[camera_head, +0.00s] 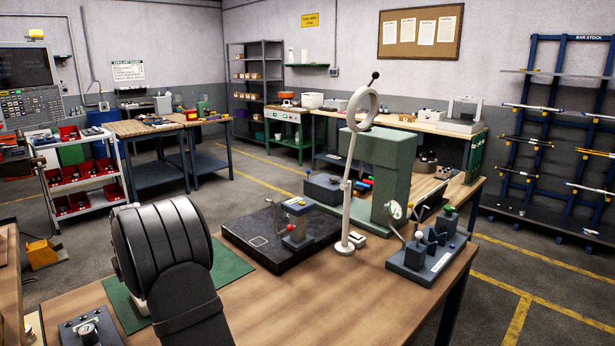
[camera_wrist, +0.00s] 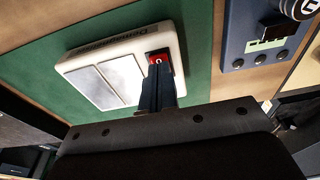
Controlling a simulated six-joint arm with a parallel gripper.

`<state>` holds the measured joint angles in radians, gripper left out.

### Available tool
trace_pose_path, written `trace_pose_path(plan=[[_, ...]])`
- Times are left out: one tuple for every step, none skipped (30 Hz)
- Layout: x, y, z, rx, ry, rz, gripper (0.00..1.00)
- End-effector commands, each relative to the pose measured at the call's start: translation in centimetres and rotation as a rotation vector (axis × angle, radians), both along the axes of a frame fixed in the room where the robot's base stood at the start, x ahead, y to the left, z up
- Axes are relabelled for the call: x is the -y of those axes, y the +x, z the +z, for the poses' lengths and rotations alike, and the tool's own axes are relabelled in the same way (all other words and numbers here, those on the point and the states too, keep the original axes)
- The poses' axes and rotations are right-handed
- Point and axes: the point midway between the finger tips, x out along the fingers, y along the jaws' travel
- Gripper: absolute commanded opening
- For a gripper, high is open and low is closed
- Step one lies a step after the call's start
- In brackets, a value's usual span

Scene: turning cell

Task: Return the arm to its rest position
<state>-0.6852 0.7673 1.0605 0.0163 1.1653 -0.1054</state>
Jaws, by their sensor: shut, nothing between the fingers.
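My gripper (camera_wrist: 158,84) shows in the wrist view, its dark fingers shut together with nothing between them. The fingertips are at a red switch (camera_wrist: 158,59) on one end of a white box with two pale panels (camera_wrist: 110,80). I cannot tell whether they touch it. The box lies on a green mat (camera_wrist: 35,85). In the head view my dark arm rises over the green mat (camera_head: 232,263) at the front left of the workbench (camera_head: 300,310), and it hides my gripper and most of the box.
A blue-grey control box (camera_head: 92,330) with a knob stands left of my arm. Right of the mat are a black surface plate (camera_head: 262,250), a white-stemmed magnifier lamp (camera_head: 347,215), a green machine (camera_head: 385,165) and a dial gauge stand (camera_head: 430,255). The bench's front middle is clear.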

Motion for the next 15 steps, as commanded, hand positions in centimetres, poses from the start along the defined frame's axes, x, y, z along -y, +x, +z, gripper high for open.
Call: trace_pose_path(plan=[[0.0, 0.0, 0.5, 0.001, 0.001, 0.000, 0.00], [0.0, 0.0, 0.8, 0.001, 0.001, 0.000, 0.00], [0.0, 0.1, 1.3, 0.003, 0.003, 0.000, 0.00], [-0.1, 0.1, 1.8, 0.003, 0.003, 0.000, 0.00], [0.0, 0.1, 2.3, 0.003, 0.003, 0.000, 0.00], [-0.1, 0.1, 3.0, 0.004, 0.002, 0.000, 0.00], [0.0, 0.1, 3.7, 0.004, 0.003, 0.000, 0.00], [-0.1, 0.1, 4.3, 0.004, 0.003, 0.000, 0.00], [0.0, 0.1, 5.1, 0.004, 0.003, 0.000, 0.00], [0.0, 0.1, 5.7, 0.004, 0.002, 0.000, 0.00], [-0.1, 0.1, 6.3, 0.004, 0.003, 0.000, 0.00], [0.0, 0.0, 6.6, 0.001, 0.001, 0.000, 0.00], [0.0, 0.0, 5.4, -0.004, -0.004, 0.000, 0.00], [0.0, 0.0, 4.7, -0.004, -0.004, 0.000, 0.00], [0.0, -0.1, 3.9, -0.004, -0.004, 0.000, 0.00]])
